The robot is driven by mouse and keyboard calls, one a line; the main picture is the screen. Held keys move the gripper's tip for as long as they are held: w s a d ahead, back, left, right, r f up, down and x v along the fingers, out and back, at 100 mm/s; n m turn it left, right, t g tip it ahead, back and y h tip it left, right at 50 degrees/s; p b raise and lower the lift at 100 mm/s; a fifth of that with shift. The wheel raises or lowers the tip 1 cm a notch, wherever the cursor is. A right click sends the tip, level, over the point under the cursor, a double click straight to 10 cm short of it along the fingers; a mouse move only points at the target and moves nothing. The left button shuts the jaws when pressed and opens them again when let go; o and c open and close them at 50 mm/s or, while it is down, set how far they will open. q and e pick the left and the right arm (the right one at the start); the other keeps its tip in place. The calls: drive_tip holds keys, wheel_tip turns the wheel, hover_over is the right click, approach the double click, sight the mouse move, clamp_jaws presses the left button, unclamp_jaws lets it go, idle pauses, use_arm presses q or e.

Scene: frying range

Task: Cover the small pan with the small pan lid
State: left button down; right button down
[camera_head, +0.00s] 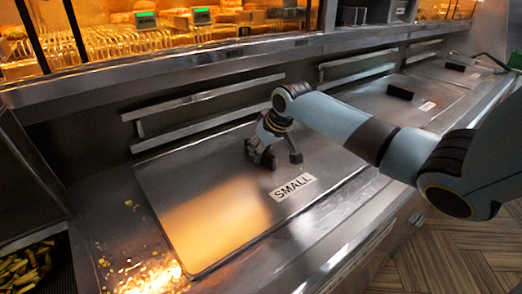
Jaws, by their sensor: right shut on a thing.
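The small pan lid (210,212) is a flat metal plate with a white label reading SMALL. It lies about level in the left part of the metal counter. My right gripper (268,160) is over the lid, just behind the label, with its fingers down at the lid's surface. It is shut on the lid's handle, which the fingers mostly hide. The small pan itself does not show; I cannot tell whether it is under the lid. My left gripper is out of view.
Two more lids with black handles (400,92) (455,66) lie farther right along the counter. Metal rails (210,97) run behind the lids. Crumbs (150,272) lie at the front left, beside a dark basket of fried food (30,268). A lit food shelf stands behind.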

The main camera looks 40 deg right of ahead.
drive_tip(key=shift+f, duration=0.25)
idle(0.4)
drive_tip(key=shift+s+f, duration=0.15)
drive_tip(key=shift+f, duration=0.15)
drive_tip(key=c, duration=1.1)
unclamp_jaws()
drive_tip(key=shift+f, duration=0.2)
drive_tip(key=shift+c, duration=0.2)
drive_tip(key=shift+o, duration=0.9)
drive_tip(key=shift+r, duration=0.1)
drive_tip(key=shift+r, duration=0.1)
drive_tip(key=shift+r+p, duration=0.65)
drive_tip(key=shift+r, duration=0.05)
wheel_tip(320, 180, up, 6)
drive_tip(key=p, duration=0.6)
drive_tip(key=shift+f, duration=0.15)
